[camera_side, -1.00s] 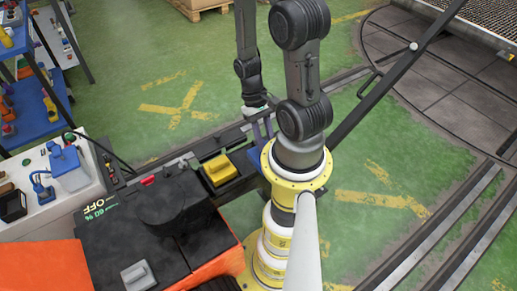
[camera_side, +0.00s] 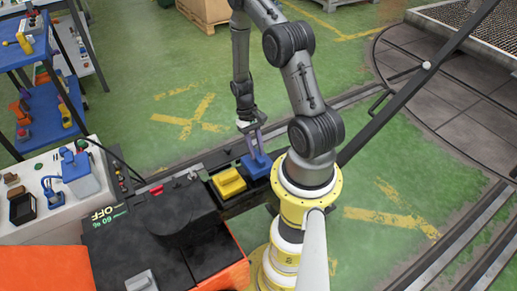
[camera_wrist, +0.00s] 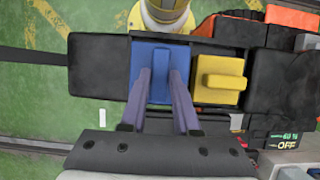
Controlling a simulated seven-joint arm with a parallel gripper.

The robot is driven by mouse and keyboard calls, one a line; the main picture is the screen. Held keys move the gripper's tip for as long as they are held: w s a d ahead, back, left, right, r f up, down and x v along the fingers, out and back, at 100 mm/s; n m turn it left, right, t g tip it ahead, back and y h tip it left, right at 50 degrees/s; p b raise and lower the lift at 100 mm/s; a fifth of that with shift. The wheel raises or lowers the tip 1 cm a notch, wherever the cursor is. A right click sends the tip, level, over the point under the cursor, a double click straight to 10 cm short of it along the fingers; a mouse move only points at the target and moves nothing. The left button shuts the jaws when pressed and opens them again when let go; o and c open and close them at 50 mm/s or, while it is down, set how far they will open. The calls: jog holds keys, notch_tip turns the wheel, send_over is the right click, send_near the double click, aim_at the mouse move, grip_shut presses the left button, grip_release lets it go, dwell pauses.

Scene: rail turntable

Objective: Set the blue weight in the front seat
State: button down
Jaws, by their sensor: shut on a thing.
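The blue weight (camera_side: 257,166) is at the dark weight holder, right of the yellow weight (camera_side: 229,182) in the side view. In the wrist view the blue weight (camera_wrist: 146,62) lies left of the yellow weight (camera_wrist: 220,92), close beside it. My gripper (camera_side: 254,146) reaches down from above, its purple fingers shut on the blue weight's raised handle. The fingers also show in the wrist view (camera_wrist: 159,78), one on each side of the handle. I cannot tell whether the blue weight's underside touches the holder floor. The seat beneath it is hidden.
The dark holder (camera_wrist: 98,66) runs on past the blue weight. A black and orange machine (camera_side: 155,235) adjoins it. A white bench (camera_side: 85,195) with tools and a blue shelf stand at the left. Open green floor (camera_side: 180,125) lies behind.

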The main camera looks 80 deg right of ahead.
jog(key=shift+w+d+f, duration=0.15)
jog(key=shift+d+f, duration=0.05)
jog(key=shift+f, duration=1.5)
jog(key=shift+f, duration=0.1)
jog(key=c, duration=0.6)
grip_release()
jog(key=shift+c, duration=0.2)
